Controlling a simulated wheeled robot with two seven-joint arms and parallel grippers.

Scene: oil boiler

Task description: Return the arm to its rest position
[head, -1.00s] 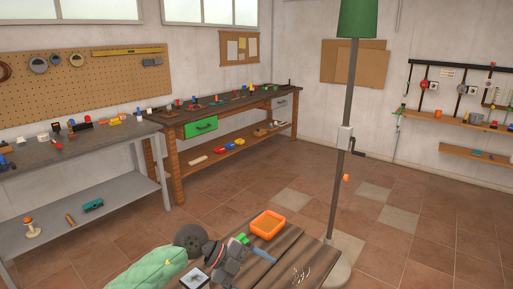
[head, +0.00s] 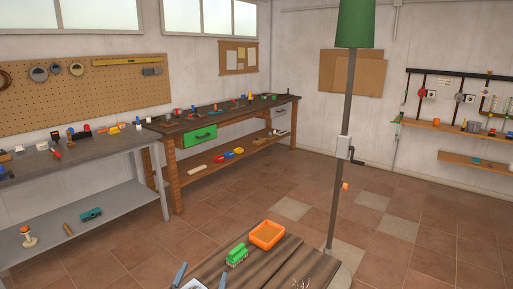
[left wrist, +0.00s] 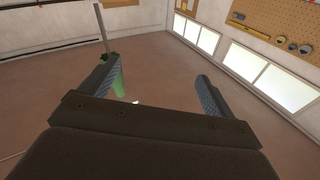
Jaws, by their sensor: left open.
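My left gripper (head: 203,277) shows only by its grey-blue fingertips at the bottom edge of the head view, over the near end of a dark wooden table. The fingers stand wide apart. In the left wrist view the left gripper (left wrist: 153,85) is open with nothing between its fingers. The rest of the left arm is out of the head view. A small green block-like thing (head: 236,255) lies on the table, apart from the fingertips. My right gripper is in neither view.
An orange tray (head: 267,235) sits at the table's far edge, beside the green thing. Workbenches (head: 228,112) line the left wall. The tiled floor between is clear.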

